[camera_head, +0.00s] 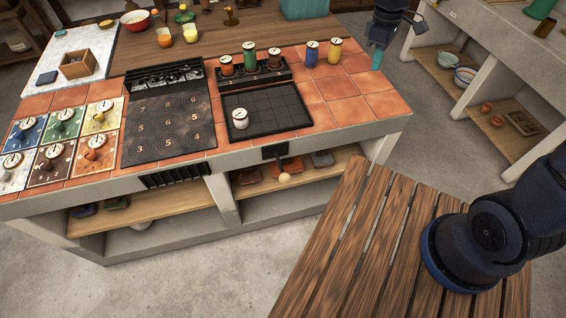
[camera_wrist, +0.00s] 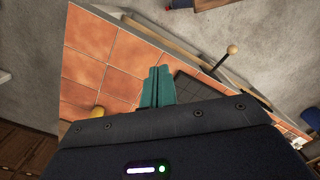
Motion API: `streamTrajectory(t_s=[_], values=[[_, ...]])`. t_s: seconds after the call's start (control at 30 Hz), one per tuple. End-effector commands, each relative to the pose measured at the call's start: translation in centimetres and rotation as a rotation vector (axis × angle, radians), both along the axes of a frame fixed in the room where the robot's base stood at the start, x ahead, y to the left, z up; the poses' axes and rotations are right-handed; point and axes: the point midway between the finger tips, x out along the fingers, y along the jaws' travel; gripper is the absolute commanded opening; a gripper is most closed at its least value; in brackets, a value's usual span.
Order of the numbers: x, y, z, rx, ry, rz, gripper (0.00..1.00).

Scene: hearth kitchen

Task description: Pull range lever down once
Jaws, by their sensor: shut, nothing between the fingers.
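The range lever (camera_head: 284,178), a short rod with a pale round knob, sticks out from a dark slot plate (camera_head: 275,151) on the counter's front face, below the dark grid tray. It also shows in the wrist view (camera_wrist: 232,49), beyond the fingers and to their right. My gripper (camera_head: 377,60) has teal fingers, seen pressed together in the wrist view (camera_wrist: 157,87). It is shut and empty, above the right end of the tiled counter, well apart from the lever.
The grid tray (camera_head: 290,101) holds a white canister (camera_head: 240,119). Behind it stands a rack of coloured canisters (camera_head: 249,60). A numbered cooktop (camera_head: 160,118) is to the left. A slatted wooden table (camera_head: 350,235) stands in front. Open floor lies between table and counter.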

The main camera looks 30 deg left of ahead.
Motion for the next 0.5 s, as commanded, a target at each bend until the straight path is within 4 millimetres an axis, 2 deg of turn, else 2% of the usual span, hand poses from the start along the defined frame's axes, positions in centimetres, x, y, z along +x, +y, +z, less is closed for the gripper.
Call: streamTrajectory(t_s=[0.03, 0.2, 0.37, 0.5], values=[[-0.9, 1.6, -0.9, -0.009, 0.016, 0.050, 0.00], [-4.0, 5.9, -3.6, -0.034, 0.065, 0.207, 0.00], [-7.4, 9.6, -6.4, -0.057, 0.111, 0.352, 0.00], [-11.0, 12.5, -8.9, -0.076, 0.154, 0.481, 0.00]])
